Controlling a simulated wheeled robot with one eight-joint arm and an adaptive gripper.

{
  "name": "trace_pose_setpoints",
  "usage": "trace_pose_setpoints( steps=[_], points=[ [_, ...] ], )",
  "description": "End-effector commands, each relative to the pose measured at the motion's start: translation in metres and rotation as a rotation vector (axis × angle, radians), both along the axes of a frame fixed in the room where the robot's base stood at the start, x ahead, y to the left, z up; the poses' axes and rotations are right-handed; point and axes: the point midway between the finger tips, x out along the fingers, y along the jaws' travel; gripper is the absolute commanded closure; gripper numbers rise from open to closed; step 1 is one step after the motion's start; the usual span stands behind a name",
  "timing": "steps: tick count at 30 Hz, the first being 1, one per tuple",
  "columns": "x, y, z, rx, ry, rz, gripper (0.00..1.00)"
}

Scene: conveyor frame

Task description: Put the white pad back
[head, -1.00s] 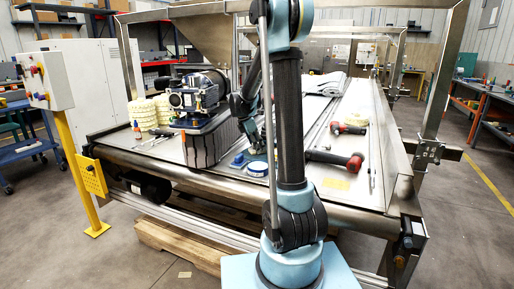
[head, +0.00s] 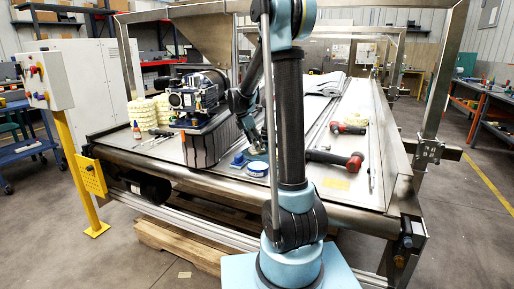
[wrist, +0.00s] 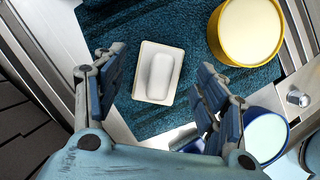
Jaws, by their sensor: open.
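In the head view, my arm's column hides much of the gripper area, and I cannot make out the pad there.
A yellow-rimmed round container (wrist: 250,31) is at the upper right of the wrist view. A blue-rimmed round item (wrist: 266,136) is at lower right, close to the right finger. In the head view, a motor unit (head: 195,100) stands left and a red-black tool (head: 340,160) lies right.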

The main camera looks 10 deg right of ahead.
Motion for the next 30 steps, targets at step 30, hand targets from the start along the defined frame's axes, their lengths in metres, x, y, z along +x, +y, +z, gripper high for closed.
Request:
trace_pose_setpoints(
  steps=[30],
  points=[
    [-0.008,0.039,0.094,0.0,0.0,0.0,0.35]
  ],
)
